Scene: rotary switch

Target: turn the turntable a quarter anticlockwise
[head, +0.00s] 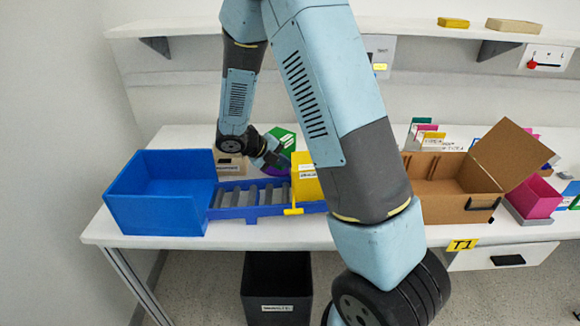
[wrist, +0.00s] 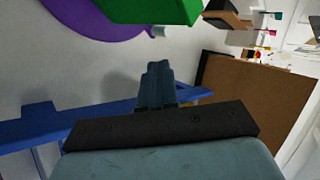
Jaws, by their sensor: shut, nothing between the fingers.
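The turntable is a purple disc (wrist: 75,14) at the top of the wrist view, cut off by the frame edge. A green block (wrist: 150,9) sits over its right part, and a small pale tab (wrist: 158,32) shows at the rim beside the block. In the head view the green block (head: 284,139) shows behind the conveyor, and the disc is mostly hidden by my arm and a yellow box. My gripper (wrist: 157,68) is shut and empty, with its fingertips below the tab in the picture and apart from it. In the head view my gripper (head: 273,157) is beside the green block.
A blue bin (head: 160,210) and a blue roller conveyor (head: 250,212) stand at the table's front left. A yellow box (head: 305,180) is at the conveyor's right end. An open cardboard box (head: 440,205) stands right of my arm. A black bin (head: 277,290) is below the table.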

